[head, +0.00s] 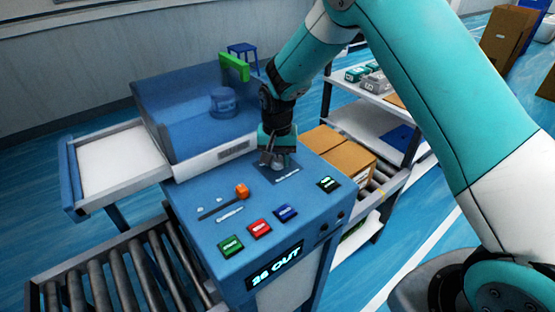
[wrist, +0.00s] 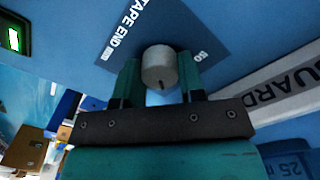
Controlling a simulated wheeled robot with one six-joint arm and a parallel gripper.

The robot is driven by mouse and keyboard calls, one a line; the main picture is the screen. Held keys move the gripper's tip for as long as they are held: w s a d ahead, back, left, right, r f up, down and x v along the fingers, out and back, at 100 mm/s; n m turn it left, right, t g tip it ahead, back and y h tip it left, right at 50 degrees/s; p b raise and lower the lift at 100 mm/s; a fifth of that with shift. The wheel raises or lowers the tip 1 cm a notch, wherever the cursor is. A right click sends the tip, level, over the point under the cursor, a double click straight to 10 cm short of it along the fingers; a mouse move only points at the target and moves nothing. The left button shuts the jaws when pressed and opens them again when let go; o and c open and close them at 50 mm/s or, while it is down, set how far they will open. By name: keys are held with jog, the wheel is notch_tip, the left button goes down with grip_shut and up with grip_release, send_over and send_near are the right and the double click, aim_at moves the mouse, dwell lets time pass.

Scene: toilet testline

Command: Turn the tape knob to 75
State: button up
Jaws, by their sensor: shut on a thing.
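The tape knob (wrist: 160,66) is a pale grey cylinder on a dark blue plate (wrist: 185,22) in the wrist view. A small dark mark shows low on its rim. The plate reads "TAPE END" on the left and "50" on the right. My gripper (wrist: 158,80) has one finger on each side of the knob and is shut on it. In the head view my gripper (head: 270,160) reaches down to the plate at the back of the blue panel top and mostly hides the knob. No 75 mark is legible.
The panel has green (head: 231,246), red (head: 259,228) and blue (head: 286,212) buttons, an orange slider handle (head: 242,191) and a display (head: 275,267) reading "26 OUT". A translucent blue guard (head: 190,110) stands behind left. A cardboard box (head: 345,155) sits on rollers at right.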

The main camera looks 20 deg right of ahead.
aim_at(277, 159)
jog(key=shift+m, duration=0.6)
jog(key=o, duration=0.9)
notch_tip(277, 159, up, 18)
jog(key=b, duration=0.3)
jog(key=shift+f, duration=0.25)
